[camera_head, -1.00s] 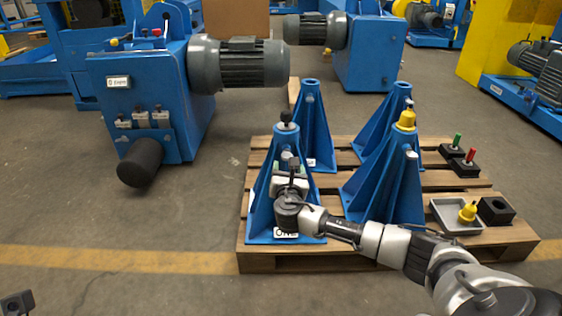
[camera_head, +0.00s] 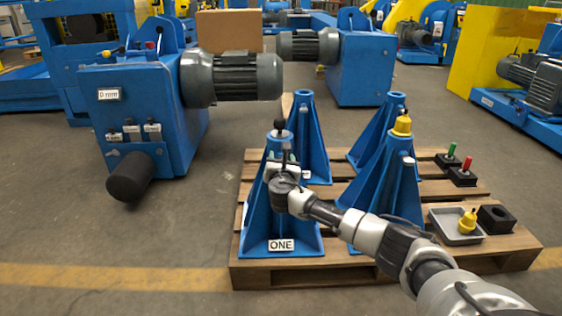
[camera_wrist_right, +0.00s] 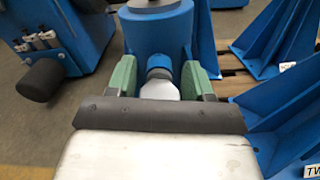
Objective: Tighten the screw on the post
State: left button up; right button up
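The blue post labelled ONE (camera_head: 258,225) stands at the front left of the pallet. In the right wrist view, a screw with a pale head (camera_wrist_right: 160,90) sticks out from a round blue boss on the post's upper part (camera_wrist_right: 158,32). My right gripper (camera_head: 284,160) is at that part of the post in the head view. In the wrist view the green fingers of my right gripper (camera_wrist_right: 160,75) stand apart, one on each side of the screw. Narrow gaps show beside the boss; contact with the screw head is unclear. My left gripper is out of view.
The wooden pallet (camera_head: 300,272) also carries other blue posts, one with a yellow cap (camera_head: 401,125). A grey tray (camera_head: 440,229) with a yellow piece (camera_head: 467,222) and a black block (camera_head: 496,218) lie at right. A blue machine (camera_head: 180,140) stands left.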

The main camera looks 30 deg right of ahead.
jog(key=c, duration=0.7)
jog(key=shift+o, duration=0.2)
